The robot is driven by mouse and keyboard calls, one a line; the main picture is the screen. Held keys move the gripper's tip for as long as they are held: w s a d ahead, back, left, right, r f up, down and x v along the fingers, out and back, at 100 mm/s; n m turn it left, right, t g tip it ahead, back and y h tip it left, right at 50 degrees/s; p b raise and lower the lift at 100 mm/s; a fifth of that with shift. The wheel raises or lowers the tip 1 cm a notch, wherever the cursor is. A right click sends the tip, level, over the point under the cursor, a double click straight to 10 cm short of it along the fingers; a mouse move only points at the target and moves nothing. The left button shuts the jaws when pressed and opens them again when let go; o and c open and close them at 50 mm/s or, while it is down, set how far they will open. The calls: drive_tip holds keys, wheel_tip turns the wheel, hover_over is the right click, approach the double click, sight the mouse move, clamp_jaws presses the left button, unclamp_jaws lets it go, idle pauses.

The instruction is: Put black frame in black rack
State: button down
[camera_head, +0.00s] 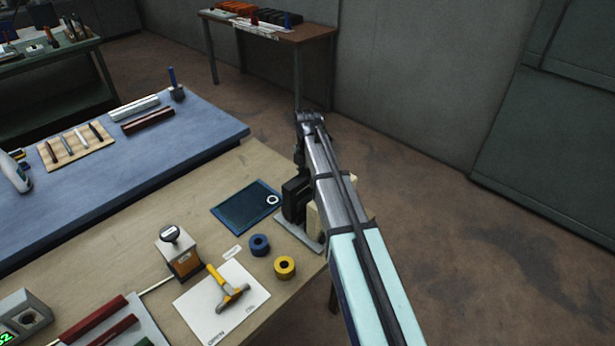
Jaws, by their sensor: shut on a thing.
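My gripper (306,122) is at the far end of my arm, small and dark, over the floor between the wooden table and the back table. It is shut on a dark thing that my arm mostly hides. I cannot make out that thing's outline, so I cannot confirm it is the black frame. On the back table stands a black rack-like block (278,16), beside an orange one (232,8). Both are far off and small. My gripper is apart from them, nearer to me.
The floor at right (480,260) is clear.

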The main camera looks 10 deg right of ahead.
drive_tip(key=shift+f, duration=0.1)
drive_tip(key=c, duration=0.7)
unclamp_jaws()
wheel_tip(320, 180, up, 12)
drive_tip(key=b, duration=0.3)
